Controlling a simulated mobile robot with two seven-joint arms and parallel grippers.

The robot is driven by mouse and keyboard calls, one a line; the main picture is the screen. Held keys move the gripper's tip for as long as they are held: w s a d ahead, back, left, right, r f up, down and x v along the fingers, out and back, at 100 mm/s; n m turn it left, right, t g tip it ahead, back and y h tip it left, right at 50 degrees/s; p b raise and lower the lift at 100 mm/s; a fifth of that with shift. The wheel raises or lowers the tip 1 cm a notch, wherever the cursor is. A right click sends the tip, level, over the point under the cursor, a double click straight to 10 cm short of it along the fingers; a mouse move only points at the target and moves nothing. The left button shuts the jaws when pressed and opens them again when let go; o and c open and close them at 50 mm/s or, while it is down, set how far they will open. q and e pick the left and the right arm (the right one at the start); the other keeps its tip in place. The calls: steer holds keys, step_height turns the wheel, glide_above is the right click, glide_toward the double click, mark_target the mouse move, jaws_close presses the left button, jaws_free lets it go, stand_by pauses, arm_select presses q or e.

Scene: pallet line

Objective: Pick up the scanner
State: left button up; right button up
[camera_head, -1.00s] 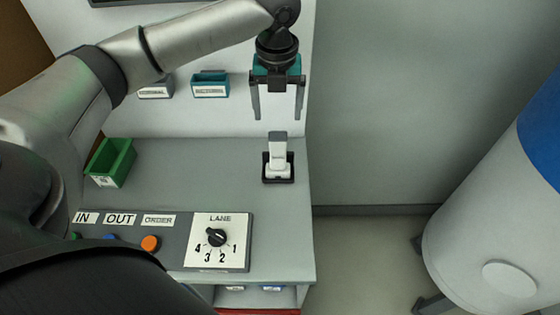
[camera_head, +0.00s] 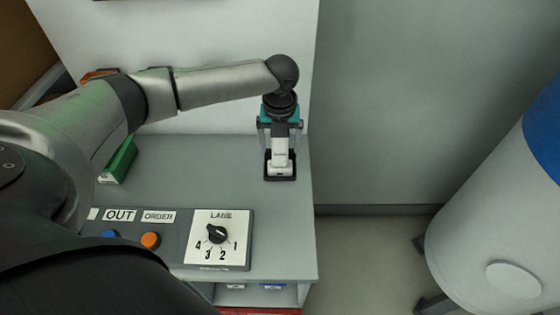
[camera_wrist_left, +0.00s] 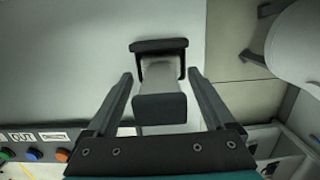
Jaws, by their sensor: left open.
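The scanner (camera_head: 280,154) is white with a dark top end and stands upright in a small black holder (camera_head: 280,178) near the right edge of the grey worktop. My left gripper (camera_head: 280,146) is at the scanner, open, with its fingers on either side of the scanner's upper part. In the left wrist view the scanner (camera_wrist_left: 160,106) is between the two spread fingers, with gaps visible on both sides. The holder (camera_wrist_left: 158,46) shows beyond it. My right gripper is not in view.
A control panel with a lane dial (camera_head: 217,234) and an orange button (camera_head: 150,240) lies at the worktop's front. A green bin (camera_head: 120,161) stands at left, partly behind my arm. A large white and blue cylinder (camera_head: 500,220) stands at right, past open floor.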

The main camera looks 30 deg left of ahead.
arm_select(q)
steer(key=shift+c, duration=0.4)
jaws_close()
stand_by(0.4)
